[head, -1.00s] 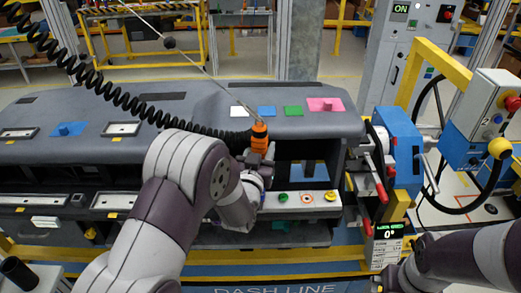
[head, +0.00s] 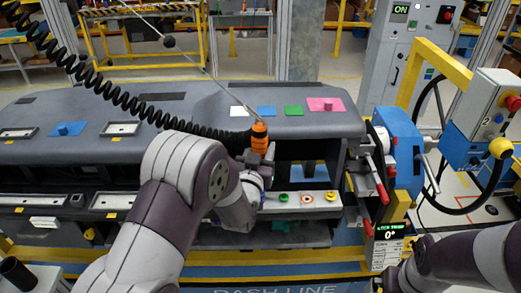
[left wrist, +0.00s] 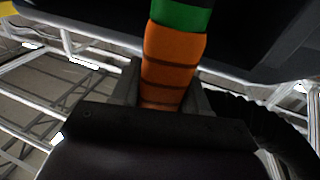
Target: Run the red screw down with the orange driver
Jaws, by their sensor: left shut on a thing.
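The orange driver (head: 259,131) stands roughly upright at the front edge of the grey dashboard, with the black coiled hose running to it and a thin cable rising from its top. My left gripper (head: 260,160) is shut around its lower part. In the left wrist view the orange grip (left wrist: 172,62) shows between the fingers of the left gripper (left wrist: 168,95), with a green band beyond it. The driver's tip is hidden. I cannot make out the red screw; an orange-red ring (head: 306,199) shows on the pale strip. My right gripper (head: 384,284) is barely visible at the bottom edge.
On the strip, a green knob (head: 282,198) and a yellow piece (head: 331,196) flank the ring. Green (head: 294,110) and pink (head: 325,104) pads lie on the dashboard top. A blue clamp unit (head: 402,150) with red handles and a display (head: 389,233) reading 0° stand right.

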